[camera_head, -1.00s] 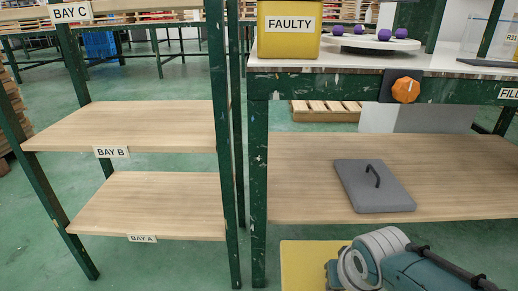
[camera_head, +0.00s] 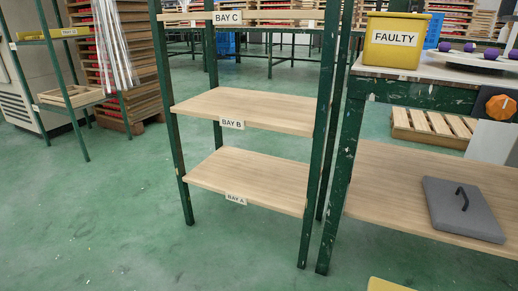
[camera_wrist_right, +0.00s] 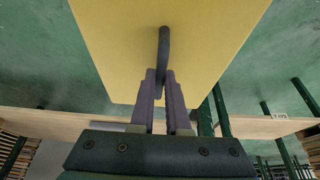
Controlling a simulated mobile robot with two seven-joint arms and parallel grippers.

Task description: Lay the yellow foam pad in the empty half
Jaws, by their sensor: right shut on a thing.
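The yellow foam pad (camera_wrist_right: 170,30) fills the top of the right wrist view. It has a dark handle (camera_wrist_right: 163,45). My right gripper (camera_wrist_right: 164,78) is shut on that handle and holds the pad up off any surface. In the head view only a yellow corner of the pad (camera_head: 388,286) shows at the bottom edge. A shallow wooden tray (camera_head: 97,98) sits on a green-framed rack at the far left; its inside is too small to read clearly. My left gripper is out of view.
A green-legged rack has wooden shelves, Bay A (camera_head: 255,181), Bay B (camera_head: 265,107) and Bay C. A grey pad with a handle (camera_head: 463,208) lies on the workbench's lower shelf (camera_head: 385,195). A yellow FAULTY bin (camera_head: 395,58) stands above. Green floor (camera_head: 100,220) at left is clear.

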